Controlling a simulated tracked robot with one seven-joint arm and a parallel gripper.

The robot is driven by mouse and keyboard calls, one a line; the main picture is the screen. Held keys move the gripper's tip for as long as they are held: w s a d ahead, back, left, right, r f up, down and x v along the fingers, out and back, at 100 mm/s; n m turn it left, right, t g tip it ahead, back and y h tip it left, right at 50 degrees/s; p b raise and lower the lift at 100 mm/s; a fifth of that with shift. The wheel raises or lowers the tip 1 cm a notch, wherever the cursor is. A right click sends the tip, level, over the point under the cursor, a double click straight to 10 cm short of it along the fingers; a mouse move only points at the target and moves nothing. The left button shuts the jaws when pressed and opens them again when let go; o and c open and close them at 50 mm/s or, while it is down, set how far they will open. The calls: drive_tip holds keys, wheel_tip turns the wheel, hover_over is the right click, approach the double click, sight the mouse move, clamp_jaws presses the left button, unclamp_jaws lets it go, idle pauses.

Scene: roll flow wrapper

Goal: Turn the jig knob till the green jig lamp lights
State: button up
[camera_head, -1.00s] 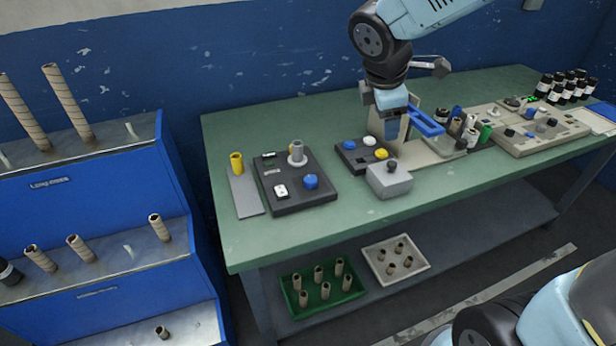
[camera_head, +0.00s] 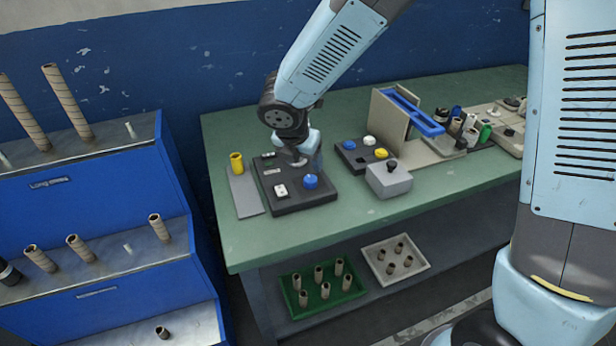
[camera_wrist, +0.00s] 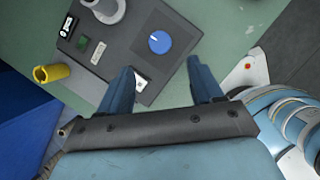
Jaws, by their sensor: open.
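The dark jig box (camera_head: 300,203) stands on the left part of the green bench. Its round blue knob (camera_head: 310,181) also shows in the wrist view (camera_wrist: 160,42), with a white pointer line. A small dark green rectangle (camera_wrist: 99,52) on the box may be the jig lamp; I see no bright green glow there. A white switch (camera_head: 281,190) sits left of the knob. My gripper (camera_wrist: 160,66) is open and empty above the box. In the wrist view the knob lies just past the fingertips, between their lines. In the head view the fingertips are hard to make out.
A grey post (camera_wrist: 103,6) rises from the box. A yellow tube (camera_head: 236,162) stands on a grey plate to its left. A button box (camera_head: 352,160) and a grey box with a dark knob (camera_head: 389,182) stand to the right. Bare bench lies in front.

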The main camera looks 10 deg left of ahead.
sight(310, 179)
drive_tip(key=x, duration=0.9)
drive_tip(key=shift+w+f, duration=0.15)
drive_tip(key=shift+f, duration=0.05)
